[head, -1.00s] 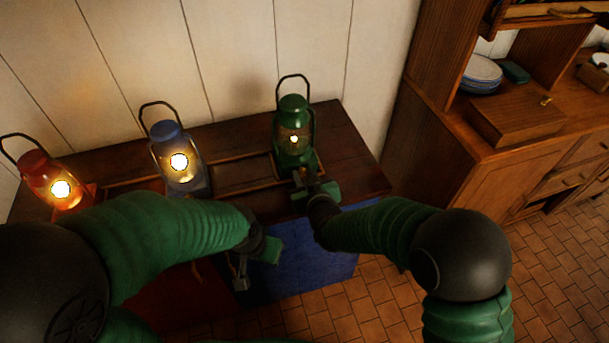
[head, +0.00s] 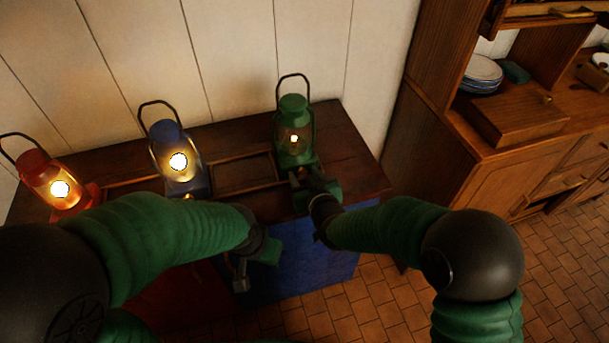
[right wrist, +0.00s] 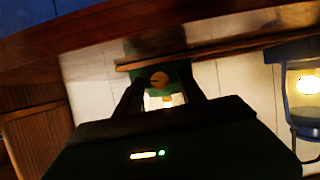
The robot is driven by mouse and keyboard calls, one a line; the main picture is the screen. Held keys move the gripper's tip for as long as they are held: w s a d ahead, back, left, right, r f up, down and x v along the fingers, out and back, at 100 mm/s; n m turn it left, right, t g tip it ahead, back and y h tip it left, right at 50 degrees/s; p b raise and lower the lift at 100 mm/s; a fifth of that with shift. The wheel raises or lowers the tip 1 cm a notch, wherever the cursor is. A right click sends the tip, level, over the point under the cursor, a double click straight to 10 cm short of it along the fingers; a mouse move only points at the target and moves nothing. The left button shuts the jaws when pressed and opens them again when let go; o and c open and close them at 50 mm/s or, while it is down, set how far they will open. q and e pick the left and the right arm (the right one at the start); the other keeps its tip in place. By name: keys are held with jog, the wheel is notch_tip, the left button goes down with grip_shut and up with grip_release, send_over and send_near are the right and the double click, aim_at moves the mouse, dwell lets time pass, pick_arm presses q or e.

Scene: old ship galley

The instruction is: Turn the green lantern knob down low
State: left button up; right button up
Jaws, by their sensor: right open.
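The green lantern (head: 294,115) stands at the right end of the dark wooden top, with a small, dim flame behind its glass. My right gripper (head: 304,178) is at the front of its base, open. In the right wrist view the picture is upside down, and a round brownish knob (right wrist: 159,79) on the green base shows between the two dark fingers (right wrist: 163,88). I cannot tell whether the fingers touch it. My left gripper (head: 243,275) hangs low in front of the furniture, away from the lanterns; its jaw opening is unclear.
A blue lantern (head: 169,134) and a red lantern (head: 36,165) burn brightly to the left, behind my left arm. Thin wooden rails (head: 240,190) run along the top. A wooden dresser (head: 500,180) with plates stands at the right. Tiled floor lies between.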

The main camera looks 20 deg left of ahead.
jog(key=p+v, duration=0.1)
jog(key=v, duration=1.5)
jog(key=shift+s+d, duration=0.25)
jog(key=shift+d, duration=0.05)
